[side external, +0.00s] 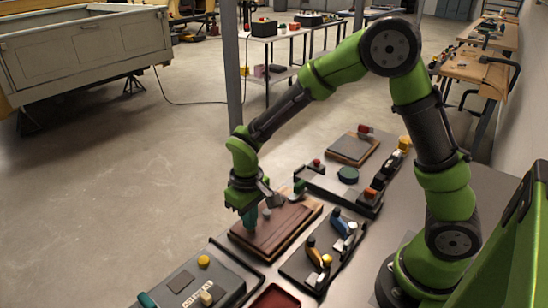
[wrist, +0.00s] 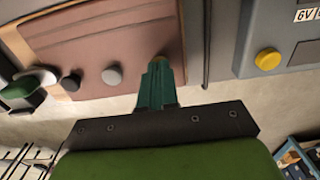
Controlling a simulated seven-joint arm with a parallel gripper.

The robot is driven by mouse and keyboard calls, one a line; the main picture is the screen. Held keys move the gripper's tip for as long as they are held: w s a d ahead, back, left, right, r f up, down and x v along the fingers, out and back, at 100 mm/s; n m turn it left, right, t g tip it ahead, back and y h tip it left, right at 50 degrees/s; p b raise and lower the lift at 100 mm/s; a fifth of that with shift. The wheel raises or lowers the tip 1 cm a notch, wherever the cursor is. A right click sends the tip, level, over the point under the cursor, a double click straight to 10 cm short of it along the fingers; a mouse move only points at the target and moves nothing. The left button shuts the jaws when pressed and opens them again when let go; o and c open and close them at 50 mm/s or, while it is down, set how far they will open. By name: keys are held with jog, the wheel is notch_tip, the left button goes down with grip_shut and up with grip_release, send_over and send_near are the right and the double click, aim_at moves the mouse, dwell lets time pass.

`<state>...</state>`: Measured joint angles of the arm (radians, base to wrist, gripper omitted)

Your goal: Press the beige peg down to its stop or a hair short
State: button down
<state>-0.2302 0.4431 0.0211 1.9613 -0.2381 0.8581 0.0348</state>
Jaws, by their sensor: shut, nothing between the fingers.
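My gripper (side external: 249,217) has teal fingers, shut and empty, pointing down over the near-left part of a brown wooden board (side external: 292,217). In the wrist view the closed fingertips (wrist: 160,66) reach over the same board (wrist: 90,40). A small tan-brown round top, likely the beige peg (wrist: 158,57), shows just past the fingertips. The fingers hide most of it. I cannot tell whether they touch it or how far it stands up. In the side view I cannot make out this peg behind the fingers.
A grey round peg (wrist: 112,75) stands on the board beside the fingers. A grey panel box (side external: 190,285) with a yellow button (side external: 203,261) lies close to the board. A black tray of tools (side external: 322,250) and a dark red tray (side external: 274,298) are nearby.

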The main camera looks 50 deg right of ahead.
jog(key=shift+f, duration=0.15)
jog(key=shift+r, duration=3.55)
jog(key=shift+s+f, duration=0.25)
jog(key=shift+s, duration=0.25)
jog(key=s+d+r+m+t+y, duration=0.1)
jog(key=s+d+r+m+t, duration=0.1)
jog(key=s+r, duration=0.4)
jog(key=s+d+r+m+t+y, duration=0.1)
jog(key=s+d+r+m+t, duration=0.1)
jog(key=s+d+r+t, duration=0.2)
jog(key=shift+s+r+t, duration=0.6)
jog(key=shift+s+r, duration=0.85)
jog(key=shift+r, duration=0.5)
